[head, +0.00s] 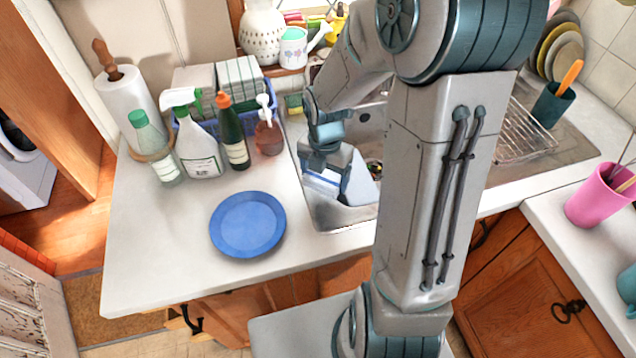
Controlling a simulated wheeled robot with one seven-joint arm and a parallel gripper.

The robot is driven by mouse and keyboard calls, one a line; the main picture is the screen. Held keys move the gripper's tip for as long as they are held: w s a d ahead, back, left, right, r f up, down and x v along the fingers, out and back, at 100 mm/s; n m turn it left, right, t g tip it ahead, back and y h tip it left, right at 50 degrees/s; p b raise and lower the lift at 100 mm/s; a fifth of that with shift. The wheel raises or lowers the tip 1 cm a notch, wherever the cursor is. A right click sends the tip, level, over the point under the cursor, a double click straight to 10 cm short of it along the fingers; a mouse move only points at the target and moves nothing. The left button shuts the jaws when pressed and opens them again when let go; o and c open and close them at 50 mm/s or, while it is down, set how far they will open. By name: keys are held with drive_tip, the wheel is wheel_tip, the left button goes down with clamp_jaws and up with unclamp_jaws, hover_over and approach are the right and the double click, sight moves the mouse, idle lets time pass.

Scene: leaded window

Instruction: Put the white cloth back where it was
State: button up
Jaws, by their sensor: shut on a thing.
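My gripper (324,186) points down over the left edge of the sink. It is shut on a small white thing with a blue edge, which looks like the white cloth (321,181). Most of the cloth is hidden by my fingers. A blue basket (268,93) stands at the back of the counter with folded pale cloths (240,80) upright in it, some with stripes or checks. My gripper is to the right of the basket and nearer the front, apart from it.
A spray bottle (197,142), a green bottle (231,135) and a pump bottle (268,132) stand before the basket. A paper towel roll (130,101) stands at left. A blue plate (247,224) lies on the counter (150,245), with clear room around it.

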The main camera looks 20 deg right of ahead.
sight(318, 185)
drive_tip(key=shift+w+a+f, duration=0.45)
drive_tip(key=shift+w+a, duration=0.05)
drive_tip(key=shift+w, duration=0.1)
drive_tip(key=shift+f, duration=2.05)
drive_tip(key=shift+f, duration=0.15)
drive_tip(key=o, duration=0.9)
drive_tip(key=shift+c, duration=0.2)
